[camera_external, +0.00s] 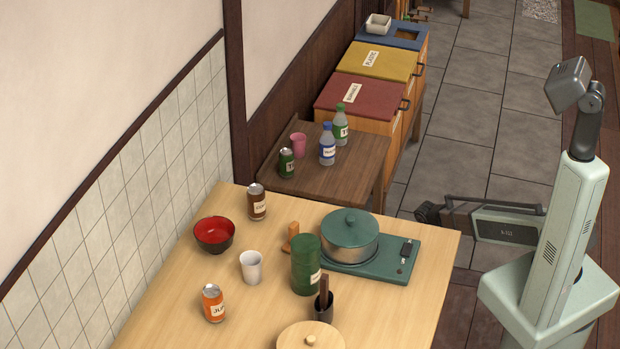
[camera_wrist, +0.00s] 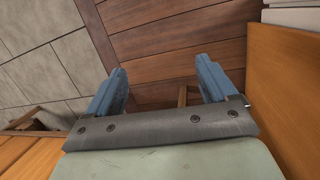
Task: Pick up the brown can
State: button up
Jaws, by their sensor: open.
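The brown can (camera_external: 257,201) stands upright on the light wooden table (camera_external: 400,300), near its far left edge by the tiled wall. It has a pale label and a silver top. The can does not show in the wrist view.
Near the can are a red-black bowl (camera_external: 214,235), a white cup (camera_external: 251,267), an orange can (camera_external: 213,303), a green canister (camera_external: 306,264) and a pot (camera_external: 350,238) on a green stove. A dark side table (camera_external: 350,180) behind holds bottles, a green can and a pink cup.

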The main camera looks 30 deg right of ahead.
jog(key=w+a+r+n+t, duration=0.3)
jog(key=w+a+r, duration=0.3)
jog(key=w+r, duration=0.4)
jog(key=w+a+r+n+t, duration=0.2)
jog(key=w+a+r, duration=0.3)
jog(key=w+r, duration=0.5)
jog(key=w+a+r+n+t, duration=0.1)
jog(key=w+a+r+n, duration=0.1)
jog(key=w+a+r, duration=0.4)
jog(key=w+a+r+n+t, duration=0.1)
jog(key=w+a+r, duration=0.3)
jog(key=a+r, duration=0.45)
notch_tip(320, 180, up, 19)
jog(key=n+g+y, duration=0.3)
jog(key=n+g, duration=0.1)
jog(key=g, duration=0.2)
send_over(256, 189)
jog(key=shift+w+d, duration=0.15)
jog(key=shift+w, duration=0.05)
jog(key=shift+s+g, duration=0.25)
jog(key=shift+g, duration=0.05)
notch_tip(256, 189, down, 8)
jog(key=shift+r, duration=0.1)
jog(key=shift+w+f, duration=0.15)
jog(key=shift+f, duration=1.35)
jog(key=shift+w+f, duration=0.15)
jog(key=shift+f, duration=1.3)
